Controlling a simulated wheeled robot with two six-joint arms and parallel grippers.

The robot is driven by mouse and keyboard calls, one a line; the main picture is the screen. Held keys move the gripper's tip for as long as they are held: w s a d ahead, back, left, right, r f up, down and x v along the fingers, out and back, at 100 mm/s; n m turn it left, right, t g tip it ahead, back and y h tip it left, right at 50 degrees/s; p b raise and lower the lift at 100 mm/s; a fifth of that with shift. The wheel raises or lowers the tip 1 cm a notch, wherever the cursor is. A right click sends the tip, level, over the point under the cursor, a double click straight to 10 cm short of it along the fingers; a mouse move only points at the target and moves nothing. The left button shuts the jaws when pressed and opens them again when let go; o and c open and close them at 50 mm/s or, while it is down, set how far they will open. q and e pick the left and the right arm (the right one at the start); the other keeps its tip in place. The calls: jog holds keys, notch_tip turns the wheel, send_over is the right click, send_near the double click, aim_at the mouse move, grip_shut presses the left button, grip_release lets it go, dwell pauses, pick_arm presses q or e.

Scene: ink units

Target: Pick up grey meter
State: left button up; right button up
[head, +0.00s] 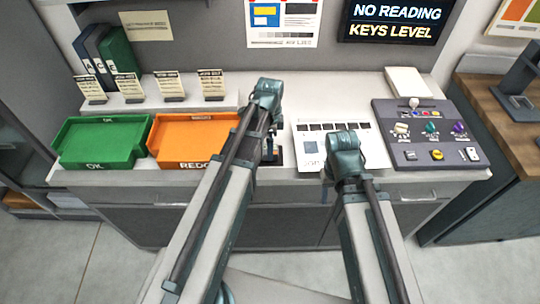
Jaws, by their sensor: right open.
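I cannot make out a grey meter for certain. A small dark item (276,158) stands on the bench behind my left wrist, mostly hidden. My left gripper (270,132) hangs above or beside it between the orange tray and the white printed sheet; its fingers are too hidden to tell their state. My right gripper (326,188) is at the front edge of the white sheet (306,162), pointing down and open, with nothing seen in it. My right wrist covers part of the sheet.
A green OK tray (72,150) and an orange REDO tray (160,140) stand on the left. Small cards (168,84) stand on a shelf behind them. A grey control panel (438,155) with knobs fills the right end. A sign reads NO READING, KEYS LEVEL (396,22).

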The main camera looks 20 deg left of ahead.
pick_arm(q)
notch_tip(320, 180, down, 3)
jog(key=shift+f+b, duration=0.15)
jog(key=shift+b, duration=0.95)
pick_arm(e)
notch_tip(320, 180, down, 3)
pick_arm(q)
jog(key=shift+c, duration=0.2)
jog(key=c, duration=1.5)
